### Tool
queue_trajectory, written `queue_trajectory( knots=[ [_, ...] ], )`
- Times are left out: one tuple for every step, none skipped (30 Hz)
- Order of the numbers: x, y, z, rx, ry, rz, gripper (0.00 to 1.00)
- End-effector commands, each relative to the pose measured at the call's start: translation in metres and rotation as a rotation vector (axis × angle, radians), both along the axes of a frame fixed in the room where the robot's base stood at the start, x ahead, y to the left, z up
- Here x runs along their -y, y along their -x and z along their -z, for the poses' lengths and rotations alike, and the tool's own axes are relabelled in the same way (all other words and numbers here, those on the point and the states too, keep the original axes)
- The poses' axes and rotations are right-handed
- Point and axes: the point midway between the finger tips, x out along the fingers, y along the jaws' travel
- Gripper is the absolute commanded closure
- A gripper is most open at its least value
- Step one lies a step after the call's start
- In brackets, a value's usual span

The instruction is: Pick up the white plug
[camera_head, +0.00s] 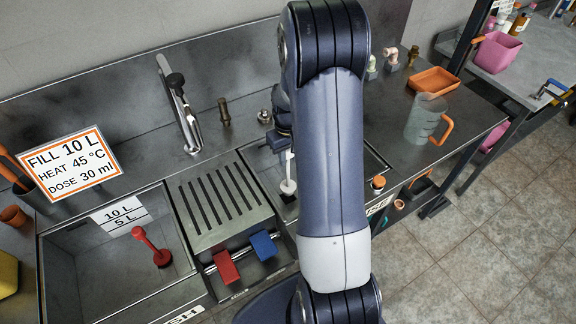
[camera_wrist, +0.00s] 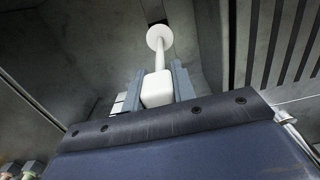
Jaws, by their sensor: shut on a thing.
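The white plug (camera_head: 288,184) hangs upright below my gripper (camera_head: 283,150) in the head view, over the right basin. Its round disc is at the bottom and a thin stem rises from it. In the wrist view the white plug (camera_wrist: 160,60) shows its block-shaped handle between the two fingers of my gripper (camera_wrist: 156,85), with the stem and disc extending away. My gripper is shut on the handle. My arm hides part of the right basin in the head view. I cannot tell whether the disc touches the basin floor.
A red plug (camera_head: 161,256) stands in the left basin (camera_head: 90,285). A slatted drainer (camera_head: 212,205) with red and blue handles lies between the basins. A faucet (camera_head: 180,105) stands behind. A clear jug (camera_head: 424,122) and an orange tray (camera_head: 433,80) stand on the right counter.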

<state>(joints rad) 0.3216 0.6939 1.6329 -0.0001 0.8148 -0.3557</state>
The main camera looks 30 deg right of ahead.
Motion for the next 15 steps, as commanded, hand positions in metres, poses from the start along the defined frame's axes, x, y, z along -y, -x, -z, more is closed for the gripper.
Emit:
queue_trajectory(
  knots=[
    [0.000, -0.001, -0.009, 0.006, 0.002, 0.000, 1.00],
    [0.000, -0.001, -0.014, 0.006, 0.002, 0.000, 1.00],
    [0.000, -0.001, -0.020, 0.005, 0.002, 0.000, 1.00],
    [0.000, -0.001, -0.025, 0.005, 0.002, 0.000, 1.00],
    [0.000, -0.001, -0.029, 0.004, 0.002, 0.000, 1.00],
    [0.000, -0.001, -0.033, 0.005, 0.002, 0.000, 1.00],
    [0.000, -0.001, -0.036, 0.004, 0.001, 0.000, 1.00],
    [0.000, -0.001, -0.039, 0.003, 0.001, 0.000, 1.00],
    [0.000, -0.001, -0.042, 0.003, 0.001, 0.000, 1.00],
    [0.000, -0.001, -0.044, 0.002, 0.001, 0.000, 1.00],
    [0.000, -0.001, -0.046, 0.002, 0.001, 0.000, 1.00],
    [0.000, 0.000, -0.048, 0.001, 0.000, 0.000, 1.00],
    [0.000, 0.000, -0.049, 0.001, 0.000, 0.000, 1.00],
    [0.000, 0.000, -0.051, 0.000, 0.000, 0.000, 1.00],
    [0.000, 0.000, -0.053, 0.000, 0.000, 0.000, 1.00]
  ],
)
